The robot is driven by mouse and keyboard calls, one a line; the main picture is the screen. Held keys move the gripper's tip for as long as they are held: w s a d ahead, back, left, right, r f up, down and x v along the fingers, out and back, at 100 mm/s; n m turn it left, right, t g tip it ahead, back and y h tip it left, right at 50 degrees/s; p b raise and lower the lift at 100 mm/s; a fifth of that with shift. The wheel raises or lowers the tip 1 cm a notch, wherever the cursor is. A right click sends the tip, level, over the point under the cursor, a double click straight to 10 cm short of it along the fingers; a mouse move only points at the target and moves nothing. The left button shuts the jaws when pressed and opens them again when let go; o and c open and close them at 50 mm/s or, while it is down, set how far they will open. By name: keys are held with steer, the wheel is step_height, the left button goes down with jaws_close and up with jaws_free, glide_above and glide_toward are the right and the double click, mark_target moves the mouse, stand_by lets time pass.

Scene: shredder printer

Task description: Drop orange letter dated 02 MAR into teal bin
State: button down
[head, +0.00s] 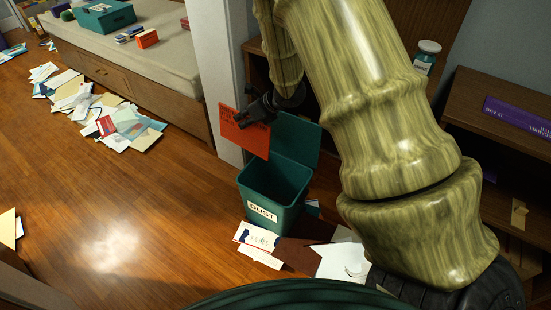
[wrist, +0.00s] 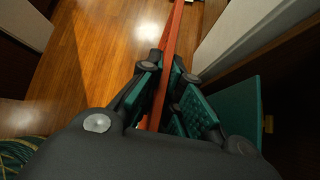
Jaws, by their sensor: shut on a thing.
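An orange letter (head: 244,132) hangs in my gripper (head: 272,104), above the back left of the teal bin (head: 266,190). The bin stands on the floor with its lid (head: 297,139) raised and a "DUST" label on its front. In the wrist view the letter (wrist: 172,45) shows edge-on between the two finger pads of my gripper (wrist: 175,95), which are shut on it. Some dark writing shows on the letter's top, too small to read. The teal lid (wrist: 240,110) is at the right in the wrist view. The bin's inside is partly in shadow.
Loose papers (head: 262,240) lie in front of the bin. A white post (head: 215,75) stands just left of the letter. A wooden shelf (head: 505,110) stands at right. A heap of papers (head: 95,110) lies beside the bench (head: 150,70). The floor at left centre is clear.

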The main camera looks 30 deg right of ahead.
steer(key=s+d+f+b, duration=0.1)
steer(key=d+f+b, duration=0.3)
steer(key=f, duration=0.4)
steer(key=s+d+f+n+b, duration=0.1)
steer(key=s+d+f+b, duration=0.1)
steer(key=d+f+b, duration=0.3)
steer(key=shift+d+f+y, duration=0.3)
steer(key=shift+d+f, duration=0.3)
steer(key=shift+f, duration=1.2)
steer(key=shift+s, duration=0.15)
